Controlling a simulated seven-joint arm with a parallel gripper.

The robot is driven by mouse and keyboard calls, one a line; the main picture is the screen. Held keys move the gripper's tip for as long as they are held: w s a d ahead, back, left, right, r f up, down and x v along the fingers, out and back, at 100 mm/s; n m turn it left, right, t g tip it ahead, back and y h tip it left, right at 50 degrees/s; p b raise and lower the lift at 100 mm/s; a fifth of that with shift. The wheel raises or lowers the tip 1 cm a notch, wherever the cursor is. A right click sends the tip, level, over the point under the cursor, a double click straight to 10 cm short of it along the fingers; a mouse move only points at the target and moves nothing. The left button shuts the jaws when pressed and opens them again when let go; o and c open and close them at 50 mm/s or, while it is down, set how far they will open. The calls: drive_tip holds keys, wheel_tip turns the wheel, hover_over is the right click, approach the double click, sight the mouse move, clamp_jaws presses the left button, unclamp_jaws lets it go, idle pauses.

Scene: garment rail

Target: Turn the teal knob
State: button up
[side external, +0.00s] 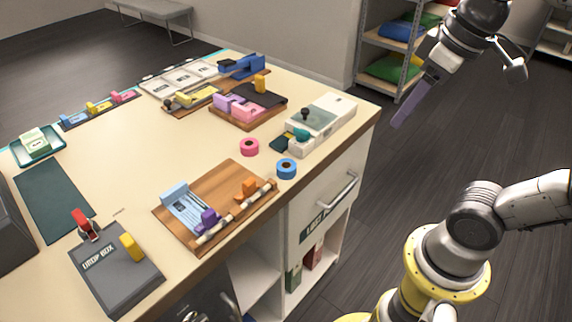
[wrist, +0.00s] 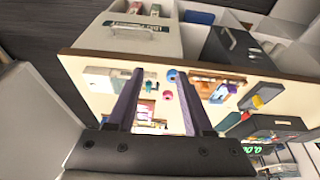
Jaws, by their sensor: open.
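The teal knob (side external: 301,135) sits on the near end of a white device (side external: 333,112) at the table's right edge, in the side view. My gripper (side external: 398,122) hangs in the air to the right of the table, apart from the device and above the floor. In the wrist view my gripper (wrist: 160,75) shows two dark purple fingers spread apart with nothing between them but the distant table.
A pink tape roll (side external: 249,147) and a blue tape roll (side external: 286,169) lie near the device. A wooden board (side external: 231,177) with clips is in front, and a grey drop box (side external: 117,270) at front left. A shelf rack (side external: 408,40) stands behind. The table middle is clear.

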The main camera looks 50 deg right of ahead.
wheel_tip(320, 180, down, 7)
drive_tip(key=s+t, duration=0.1)
drive_tip(key=s, duration=0.1)
drive_tip(key=shift+o, duration=0.5)
drive_tip(key=shift+w+a+f, duration=0.1)
drive_tip(key=shift+w+f, duration=0.05)
drive_tip(key=shift+w, duration=0.25)
drive_tip(key=shift+o, duration=1.2)
drive_tip(key=shift+w+t, duration=0.25)
drive_tip(key=shift+t, duration=0.15)
drive_tip(key=shift+o, duration=1)
drive_tip(key=shift+s+n, duration=0.1)
drive_tip(key=shift+n, duration=0.3)
wheel_tip(320, 180, up, 9)
drive_tip(key=n+g+h, duration=0.4)
drive_tip(key=n+g, duration=0.1)
drive_tip(key=n, duration=1.1)
hover_over(302, 130)
drive_tip(key=s+a, duration=0.2)
drive_tip(key=s, duration=0.3)
drive_tip(key=w+a+f+n, duration=0.1)
drive_tip(key=w+a+f, duration=0.3)
drive_tip(key=w+f, duration=0.1)
drive_tip(key=shift+g, duration=0.3)
drive_tip(key=x, duration=1.3)
drive_tip(key=shift+w+d+f, duration=0.1)
drive_tip(key=shift+d+f, duration=0.15)
drive_tip(key=shift+d, duration=0.3)
drive_tip(key=shift+c, duration=0.2)
